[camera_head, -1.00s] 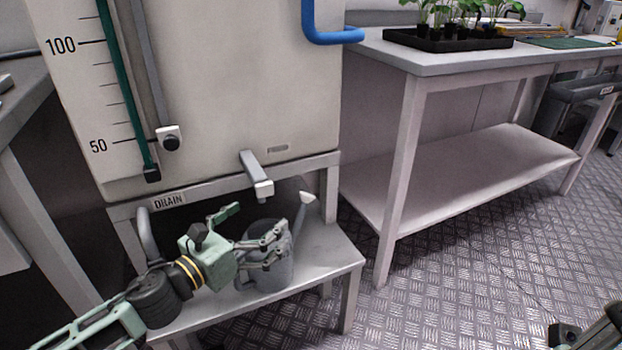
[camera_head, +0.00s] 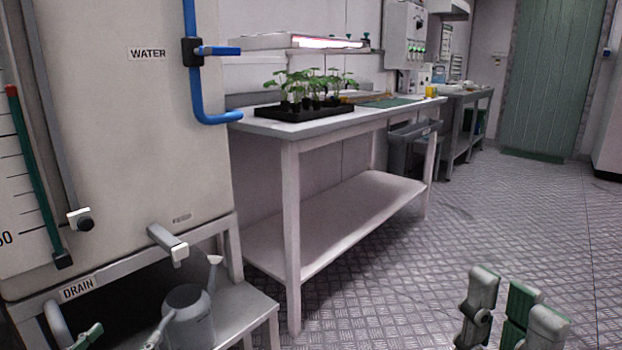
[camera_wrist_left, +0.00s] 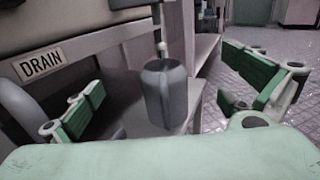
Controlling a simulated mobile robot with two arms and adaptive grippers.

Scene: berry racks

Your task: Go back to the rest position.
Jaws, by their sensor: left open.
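My left gripper (camera_wrist_left: 165,95) is open, its green-padded fingers spread wide at either side of the left wrist view. Only bits of it show at the bottom left of the head view. The grey watering can (camera_head: 188,318) stands upright on a low shelf under the tank; in the left wrist view the can (camera_wrist_left: 165,92) appears between the spread fingers, with nothing gripped. My right gripper (camera_head: 512,312) shows at the bottom right of the head view, over the floor; its fingers are partly cut off, and whether they are apart is unclear.
The water tank (camera_head: 130,130) with its drain spout (camera_head: 168,241) stands at left. A table (camera_head: 330,126) with a black seedling tray (camera_head: 300,112) stands at centre; its lower shelf (camera_head: 350,215) is bare. Patterned floor (camera_head: 480,220) is open at right.

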